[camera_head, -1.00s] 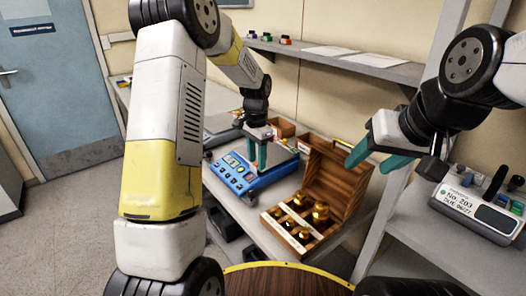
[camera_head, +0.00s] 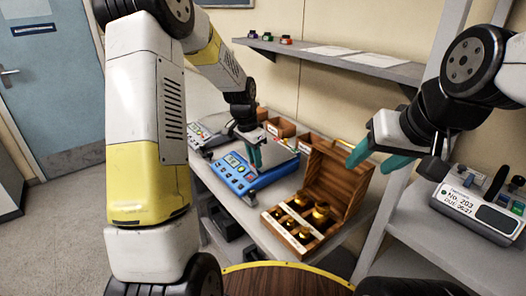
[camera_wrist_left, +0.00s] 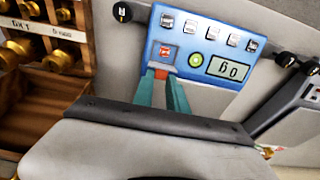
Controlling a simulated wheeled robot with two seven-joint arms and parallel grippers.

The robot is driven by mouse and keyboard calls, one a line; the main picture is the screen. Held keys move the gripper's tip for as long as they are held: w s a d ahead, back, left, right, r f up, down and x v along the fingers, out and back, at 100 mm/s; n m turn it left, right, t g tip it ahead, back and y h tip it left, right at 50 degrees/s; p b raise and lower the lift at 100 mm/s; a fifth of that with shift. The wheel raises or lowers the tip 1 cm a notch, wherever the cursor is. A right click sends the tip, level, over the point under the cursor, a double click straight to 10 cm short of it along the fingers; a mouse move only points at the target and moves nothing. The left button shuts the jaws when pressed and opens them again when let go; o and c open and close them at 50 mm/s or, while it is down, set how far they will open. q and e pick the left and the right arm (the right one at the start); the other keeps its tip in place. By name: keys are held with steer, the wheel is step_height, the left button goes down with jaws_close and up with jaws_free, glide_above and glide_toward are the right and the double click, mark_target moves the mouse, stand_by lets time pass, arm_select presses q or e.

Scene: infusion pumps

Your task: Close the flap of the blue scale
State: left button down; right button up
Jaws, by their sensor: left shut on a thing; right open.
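The blue scale (camera_head: 237,176) lies on the grey bench, with its display and buttons facing me. In the left wrist view its blue panel (camera_wrist_left: 205,42) shows a lit display and a green button. My left gripper (camera_head: 256,158) reaches down over the scale's back part. In the wrist view its green fingers (camera_wrist_left: 164,76) are shut on a small orange-red tab (camera_wrist_left: 166,71) at the panel's edge. I cannot make out the flap's outline or its angle. My right gripper (camera_head: 375,160) is open and empty, in the air at the right, away from the scale.
An open wooden case (camera_head: 330,185) with several brass weights stands right of the scale. A grey device (camera_head: 203,137) stands to its left, and small brown boxes (camera_head: 281,127) stand behind. A labelled device (camera_head: 478,208) sits on the right-hand bench. A shelf (camera_head: 330,58) runs above.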

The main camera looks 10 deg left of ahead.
mark_target(252, 169)
arm_select(q)
steer(key=shift+s+a+f+t+h, duration=0.1)
steer(key=shift+s+a+t+h, duration=0.35)
steer(key=shift+t+h, duration=0.3)
steer(key=shift+s+a+f+t+h, duration=0.1)
steer(key=shift+s+a+t+h, duration=0.35)
steer(key=shift+t+h, duration=0.3)
steer(key=shift+s+a+f+t+h, duration=0.1)
steer(key=shift+s+a+t+h, duration=0.1)
steer(key=shift+t+h, duration=0.25)
steer(key=shift+s+a+f+t+h, duration=0.1)
steer(key=shift+a+t+h, duration=0.05)
steer(key=shift+t+h, duration=0.3)
steer(key=shift+s+a+f+t+h, duration=0.2)
steer(key=shift+a+f+t+h, duration=0.05)
steer(key=shift+t+h, duration=0.3)
steer(key=shift+s+a+f+t+h, duration=0.2)
steer(key=shift+t+h, duration=0.25)
steer(key=shift+t, duration=0.1)
steer(key=t+h, duration=0.1)
steer(key=f+t+h, duration=0.1)
steer(key=a+f+t+h, duration=0.1)
steer(key=shift+s, duration=0.4)
steer(key=shift+s+f+t+h, duration=0.2)
steer(key=shift+f+t+h, duration=0.7)
steer(key=shift+t+h, duration=0.35)
steer(key=shift+f, duration=0.1)
steer(key=c, duration=1.3)
jaws_free()
